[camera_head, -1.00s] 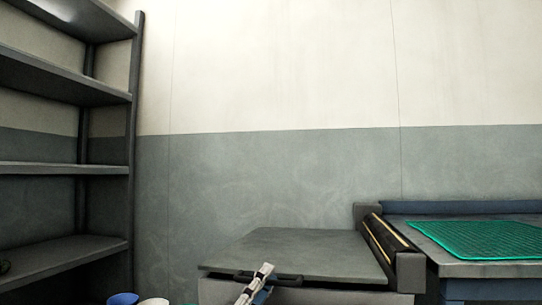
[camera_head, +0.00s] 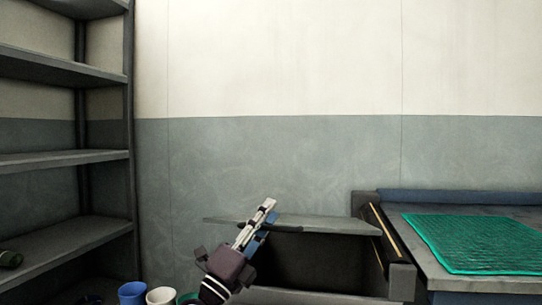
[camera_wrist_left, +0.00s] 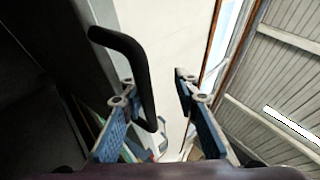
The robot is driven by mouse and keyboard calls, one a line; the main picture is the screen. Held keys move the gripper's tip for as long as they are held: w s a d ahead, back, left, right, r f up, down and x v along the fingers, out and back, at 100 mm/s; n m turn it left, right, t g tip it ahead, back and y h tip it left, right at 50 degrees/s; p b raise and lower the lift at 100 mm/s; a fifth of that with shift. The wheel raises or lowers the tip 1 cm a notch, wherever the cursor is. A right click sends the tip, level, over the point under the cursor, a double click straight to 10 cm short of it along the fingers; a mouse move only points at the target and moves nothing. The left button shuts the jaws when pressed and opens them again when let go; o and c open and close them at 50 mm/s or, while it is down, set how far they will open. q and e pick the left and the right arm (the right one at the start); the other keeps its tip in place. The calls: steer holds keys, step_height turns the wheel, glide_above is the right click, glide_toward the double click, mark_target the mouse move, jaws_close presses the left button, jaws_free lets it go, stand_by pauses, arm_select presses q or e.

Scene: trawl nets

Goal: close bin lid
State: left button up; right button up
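The bin (camera_head: 330,296) stands at the lower middle of the head view. Its grey lid (camera_head: 335,224) is raised at the front, seen nearly edge-on, with the dark inside of the bin (camera_head: 320,262) showing below it. My left gripper (camera_head: 267,208) reaches up at the lid's left front part. In the left wrist view, the two fingers (camera_wrist_left: 158,82) are apart. A black bar handle (camera_wrist_left: 136,70) stands beside the left finger and partly between the fingers; I cannot tell whether it touches them. My right gripper is not in view.
A grey shelf unit (camera_head: 125,160) stands at the left. A blue cup (camera_head: 132,292) and a white cup (camera_head: 160,295) are below the gripper's left. A table (camera_head: 440,284) with a green net (camera_head: 480,243) is at the right of the bin.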

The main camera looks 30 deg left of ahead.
arm_select(q)
steer(key=w+a+r+p, duration=0.1)
steer(key=w+r+p, duration=0.2)
steer(key=r+p, duration=0.6)
steer(key=shift+w+r+n+y, duration=0.35)
steer(key=shift+r+n+y, duration=0.05)
steer(key=shift+r, duration=0.1)
steer(key=shift+f, duration=0.1)
steer(key=s+f+b, duration=0.1)
steer(key=f, duration=0.1)
steer(key=s+a+f+b, duration=0.1)
steer(key=s+f, duration=0.1)
steer(key=s+a+f+b, duration=0.1)
steer(key=s+f+b, duration=0.1)
steer(key=shift+s+a+f, duration=0.1)
steer(key=shift+s+f, duration=0.1)
steer(key=shift+f, duration=0.05)
stand_by(0.4)
steer(key=shift+s, duration=0.1)
steer(key=shift+r, duration=0.1)
